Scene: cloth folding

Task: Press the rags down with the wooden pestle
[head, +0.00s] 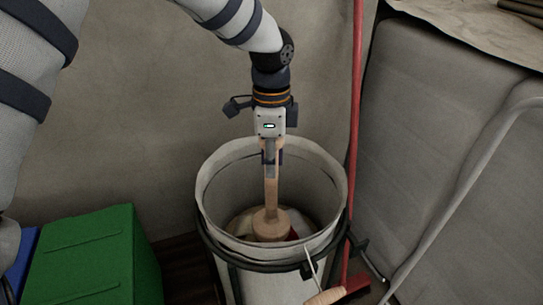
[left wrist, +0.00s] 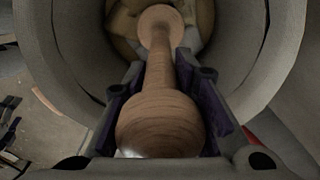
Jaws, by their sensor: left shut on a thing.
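The wooden pestle (head: 271,194) stands upright inside a white cylindrical bin (head: 211,206). My left gripper (head: 270,157) is shut on the upper part of its handle, at the bin's mouth. In the left wrist view the pestle (left wrist: 158,62) runs between the two fingers of the gripper (left wrist: 164,112), with its round knob near the camera. The foot seems to meet the rags, but I cannot tell how hard. Most of the rags are hidden by the pestle and the bin wall. My right gripper is not in view.
A green box (head: 95,258) and a blue one (head: 22,262) stand left of the bin. A red pole (head: 355,120) rises behind its right side. A wooden-handled brush (head: 335,294) is at its front right. Grey padded panels (head: 430,110) and a pale tube fill the right.

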